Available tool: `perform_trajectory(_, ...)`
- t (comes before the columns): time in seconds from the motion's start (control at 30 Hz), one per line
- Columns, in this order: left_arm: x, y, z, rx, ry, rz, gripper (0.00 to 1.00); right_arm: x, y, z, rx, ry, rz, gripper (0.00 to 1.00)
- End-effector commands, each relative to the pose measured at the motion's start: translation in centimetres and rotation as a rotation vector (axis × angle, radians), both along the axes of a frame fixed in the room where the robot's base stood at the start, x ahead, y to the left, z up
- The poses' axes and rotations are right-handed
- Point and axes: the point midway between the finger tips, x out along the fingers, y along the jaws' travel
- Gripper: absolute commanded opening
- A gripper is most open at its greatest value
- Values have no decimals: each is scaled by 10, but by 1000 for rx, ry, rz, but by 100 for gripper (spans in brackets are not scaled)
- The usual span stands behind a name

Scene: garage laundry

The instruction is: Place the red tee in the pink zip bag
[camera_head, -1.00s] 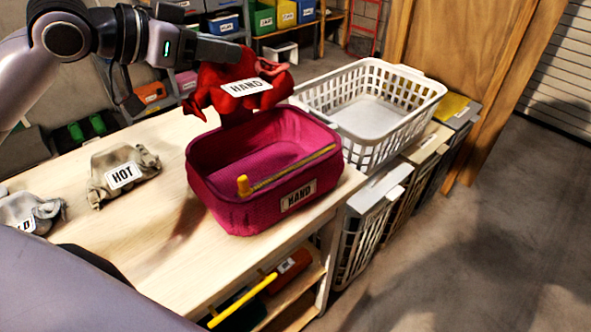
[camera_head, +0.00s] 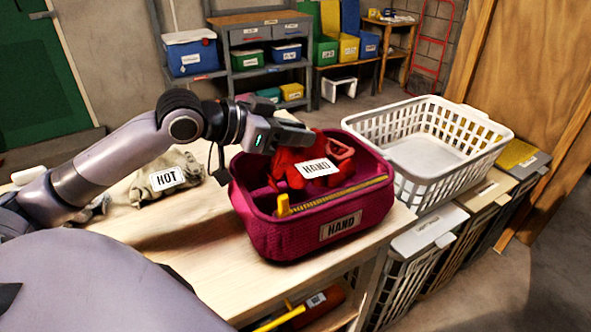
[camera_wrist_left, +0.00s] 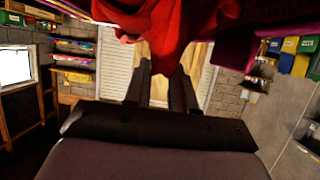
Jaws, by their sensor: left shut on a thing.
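The pink zip bag (camera_head: 262,240) stands open on the wooden table, with a yellow zip along its front rim and a label reading HAND. The red tee (camera_head: 294,178), crumpled and also labelled HAND, is at the bag's opening, its lower part hidden behind the front rim. My left gripper (camera_head: 300,140) is shut on the red tee from above, over the bag's back left side. In the left wrist view the red tee (camera_wrist_left: 175,30) hangs at the fingers, with a strip of the pink bag (camera_wrist_left: 270,30) beside it. My right gripper is not in view.
A white laundry basket (camera_head: 425,155) stands right of the bag, above lidded hampers (camera_head: 430,230). Shelves with bins (camera_head: 265,60) stand behind.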

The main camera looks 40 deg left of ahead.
Motion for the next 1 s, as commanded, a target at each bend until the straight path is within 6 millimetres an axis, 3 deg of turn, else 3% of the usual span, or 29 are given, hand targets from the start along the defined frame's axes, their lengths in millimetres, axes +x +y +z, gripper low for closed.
perform_trajectory(0.03,0,0,-11,-2,1,1,0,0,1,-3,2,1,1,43)
perform_trajectory(0.3,0,0,-31,-1,-2,1,0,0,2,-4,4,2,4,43)
perform_trajectory(0.53,0,0,-65,-2,0,2,0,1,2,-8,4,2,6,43)
perform_trajectory(0.93,0,0,-71,0,-2,1,0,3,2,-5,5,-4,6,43)
perform_trajectory(0.97,0,0,-71,1,-1,1,32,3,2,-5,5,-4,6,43)
perform_trajectory(1.0,0,0,-71,2,-1,0,45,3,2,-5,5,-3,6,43)
